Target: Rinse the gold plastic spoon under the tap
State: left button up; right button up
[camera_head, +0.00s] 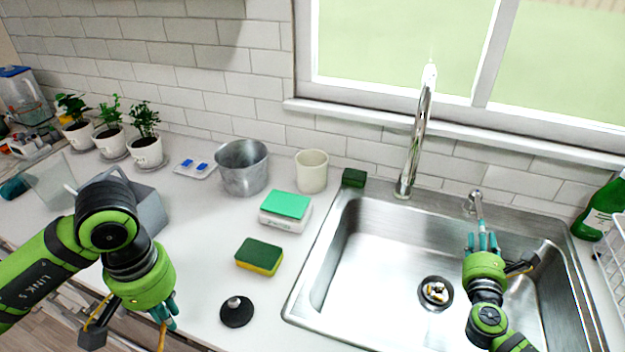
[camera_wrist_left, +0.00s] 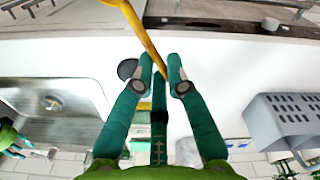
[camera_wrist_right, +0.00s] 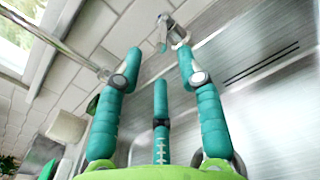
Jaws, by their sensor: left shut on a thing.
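The gold spoon (camera_head: 162,338) is held by my left gripper (camera_head: 170,312), which is shut on it over the counter's front edge. In the left wrist view the gold spoon (camera_wrist_left: 146,35) slants up from between the fingertips and runs out of the picture at the top. My right gripper (camera_head: 482,240) is open and empty above the right part of the sink (camera_head: 375,270), just in front of the small tap lever (camera_head: 475,200). The lever (camera_wrist_right: 172,32) shows beyond the spread fingers in the right wrist view. The tall chrome tap (camera_head: 417,135) stands behind the sink; no water is visible.
A green and yellow sponge (camera_head: 259,256), a black stopper-like disc (camera_head: 237,311) and a white box with a green top (camera_head: 286,212) lie between my left gripper and the sink. A metal pot (camera_head: 243,168) and cream cup (camera_head: 311,171) stand behind. A green bottle (camera_head: 602,208) stands right.

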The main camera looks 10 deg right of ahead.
aim_at(480, 209)
jog(key=x, duration=0.9)
jog(key=shift+w+d+f, duration=0.1)
jog(key=shift+w+f, duration=0.1)
jog(key=shift+w, duration=0.05)
jog(key=shift+r, duration=0.1)
grip_shut()
